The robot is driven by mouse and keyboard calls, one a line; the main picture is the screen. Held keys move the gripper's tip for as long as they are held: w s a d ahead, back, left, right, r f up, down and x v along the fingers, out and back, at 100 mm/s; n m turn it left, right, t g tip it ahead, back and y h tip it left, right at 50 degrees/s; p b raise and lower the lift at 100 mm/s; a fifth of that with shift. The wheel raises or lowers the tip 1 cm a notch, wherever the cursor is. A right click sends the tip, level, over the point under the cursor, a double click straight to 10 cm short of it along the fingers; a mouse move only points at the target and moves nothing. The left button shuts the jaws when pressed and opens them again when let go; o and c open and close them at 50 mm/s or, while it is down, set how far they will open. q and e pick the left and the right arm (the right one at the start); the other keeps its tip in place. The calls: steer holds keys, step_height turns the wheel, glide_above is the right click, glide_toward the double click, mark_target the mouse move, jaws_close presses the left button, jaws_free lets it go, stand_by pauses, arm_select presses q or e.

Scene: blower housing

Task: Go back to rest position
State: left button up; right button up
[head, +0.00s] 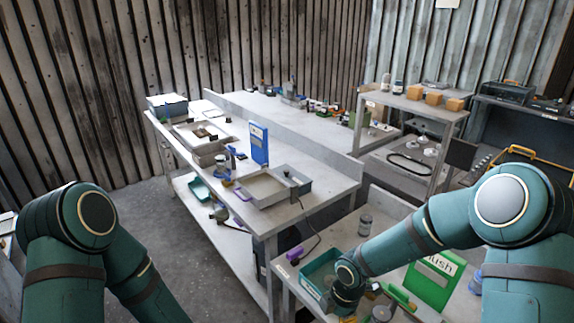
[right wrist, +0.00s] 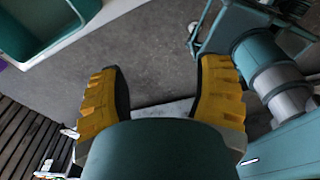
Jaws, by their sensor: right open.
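My right gripper (right wrist: 162,72) shows in the right wrist view with its two yellow fingers spread wide. Nothing is between them but grey floor further off. In the head view my right arm reaches from the right down over the front table, and its wrist is low beside a teal bin (head: 318,272). The fingers cannot be made out there. My left arm is bent at the left edge of the head view and runs down out of the picture, so its gripper is not visible.
The front table (head: 378,213) holds a grey canister (head: 365,224), a green sign (head: 432,278) and small parts close to my right wrist. A long white workbench (head: 325,178) carries a tray (head: 265,188) and a blue box (head: 259,143). The floor (head: 215,245) left of it is clear.

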arm_select(q)
steer(key=f+b, duration=0.3)
steer(key=f, duration=0.1)
steer(key=shift+w+d+f, duration=0.1)
steer(key=shift+w, duration=0.25)
arm_select(e)
steer(key=s+a+f+m+t+y, duration=0.1)
steer(key=s+f+m, duration=0.4)
steer(key=m, duration=0.7)
steer(key=s+f+m+t+y, duration=0.1)
steer(key=s+f+m, duration=0.4)
steer(key=m, duration=0.7)
steer(key=shift+a+f+m, duration=0.3)
steer(key=shift+a+f, duration=0.1)
steer(key=shift+f, duration=0.55)
